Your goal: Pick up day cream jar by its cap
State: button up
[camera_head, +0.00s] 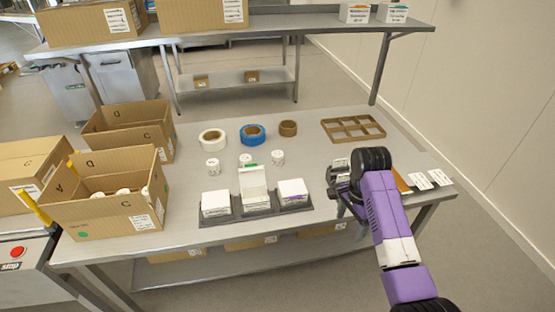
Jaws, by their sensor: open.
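Three small white jars stand on the metal table in a loose row: a left jar (212,168), a middle jar (246,160) partly hidden behind an open box lid, and a right jar (278,157). Their labels are too small to read, so I cannot tell which is the day cream. My gripper (335,191) is open over the table, to the right of the jars and apart from them. Its fingers are small and dark, and nothing shows held between them.
A dark tray (226,219) holds white boxes in front of the jars; the middle box (253,190) has its lid up. Tape rolls (252,134) lie behind the jars. A brown divider (353,128) lies back right. Open cartons (106,204) stand left.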

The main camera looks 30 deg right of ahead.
aim_at(276, 155)
jog(key=i, duration=1.5)
